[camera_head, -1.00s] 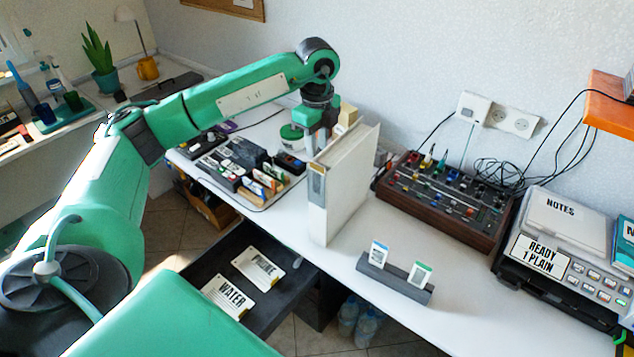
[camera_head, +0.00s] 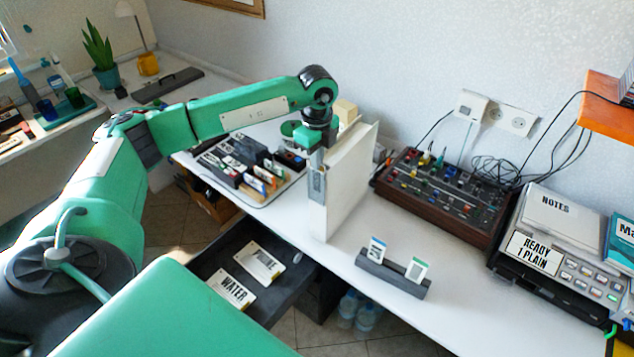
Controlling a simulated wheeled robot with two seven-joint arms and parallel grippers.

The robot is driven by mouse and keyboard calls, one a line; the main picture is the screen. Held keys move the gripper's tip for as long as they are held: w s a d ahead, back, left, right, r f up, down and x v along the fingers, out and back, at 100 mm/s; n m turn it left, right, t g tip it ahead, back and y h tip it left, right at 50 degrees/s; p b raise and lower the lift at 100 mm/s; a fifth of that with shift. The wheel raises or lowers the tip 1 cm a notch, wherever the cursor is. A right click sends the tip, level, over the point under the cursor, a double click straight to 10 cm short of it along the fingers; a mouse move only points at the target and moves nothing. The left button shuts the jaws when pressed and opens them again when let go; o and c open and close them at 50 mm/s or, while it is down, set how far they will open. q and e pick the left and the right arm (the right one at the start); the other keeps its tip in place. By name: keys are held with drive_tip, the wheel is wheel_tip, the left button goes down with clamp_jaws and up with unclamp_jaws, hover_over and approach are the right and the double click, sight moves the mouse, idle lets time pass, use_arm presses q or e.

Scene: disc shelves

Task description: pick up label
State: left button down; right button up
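Two small upright labels, one with a blue top edge (camera_head: 376,250) and one with a green top edge (camera_head: 416,270), stand in a dark grey slotted holder (camera_head: 392,276) on the white table. My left gripper (camera_head: 317,188) points down at the spine of a white upright binder (camera_head: 342,185), left of and behind the holder. The gripper hides the upper part of the spine, and I cannot tell if its fingers touch the binder or are shut. My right gripper is not in view.
An open dark drawer at the lower left holds a card marked WATER (camera_head: 231,290) and another card (camera_head: 259,262). A tray of small boxes (camera_head: 245,165) is left of the binder. A control panel (camera_head: 445,195) and a printer-like device (camera_head: 560,255) stand right. The table around the holder is clear.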

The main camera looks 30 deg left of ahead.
use_arm(q)
drive_tip(key=shift+s+f, duration=0.1)
drive_tip(key=shift+f, duration=0.2)
drive_tip(key=shift+r, duration=0.1)
drive_tip(key=shift+r, duration=0.3)
wheel_tip(320, 180, up, 20)
drive_tip(key=b, duration=0.3)
drive_tip(key=shift+f, duration=0.25)
